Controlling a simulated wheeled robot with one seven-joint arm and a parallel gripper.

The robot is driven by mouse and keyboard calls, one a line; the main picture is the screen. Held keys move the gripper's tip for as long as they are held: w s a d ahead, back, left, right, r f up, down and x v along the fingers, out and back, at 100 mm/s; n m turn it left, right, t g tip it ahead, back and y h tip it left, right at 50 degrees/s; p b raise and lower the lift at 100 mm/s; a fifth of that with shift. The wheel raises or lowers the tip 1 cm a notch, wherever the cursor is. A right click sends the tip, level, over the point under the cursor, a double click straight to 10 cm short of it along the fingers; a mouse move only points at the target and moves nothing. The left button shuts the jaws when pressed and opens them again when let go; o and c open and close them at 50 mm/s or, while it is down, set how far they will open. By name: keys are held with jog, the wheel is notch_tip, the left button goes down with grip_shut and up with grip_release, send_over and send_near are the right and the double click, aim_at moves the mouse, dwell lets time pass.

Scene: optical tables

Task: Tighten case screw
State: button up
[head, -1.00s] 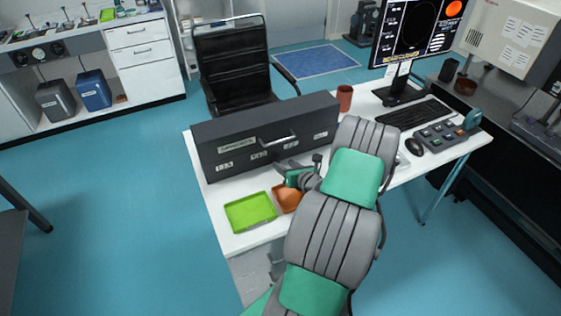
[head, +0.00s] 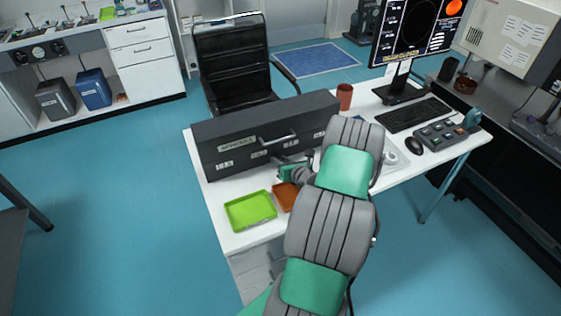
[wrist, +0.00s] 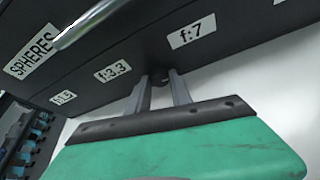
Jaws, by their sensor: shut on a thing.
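The dark grey case (head: 235,130) lies on the white desk with its labelled front facing my arm. In the wrist view its front (wrist: 225,45) carries a SPHERES label, a metal handle and the labels f:1.5, f:3.3 and f:7. A small dark case screw (wrist: 160,77) sits at the lower part of this front, below and between f:3.3 and f:7. My gripper (wrist: 160,84) is shut on the screw, one finger on each side. In the head view my gripper (head: 279,164) is close against the case front, and the screw cannot be made out there.
A lime-green tray (head: 251,211) and a brown-orange tray (head: 285,195) lie in front of the case. A reddish mug (head: 344,96), keyboard (head: 413,114), button box (head: 447,134) and monitor (head: 421,35) stand to the right. A black chair (head: 232,62) is behind.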

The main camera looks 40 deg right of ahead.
grip_shut()
jog(key=shift+n, duration=0.4)
jog(key=shift+a+n+g+h, duration=0.15)
jog(key=shift+n+g+h, duration=0.15)
jog(key=shift+n+h, duration=1.2)
jog(key=shift+n, duration=0.3)
jog(key=o, duration=0.9)
grip_release()
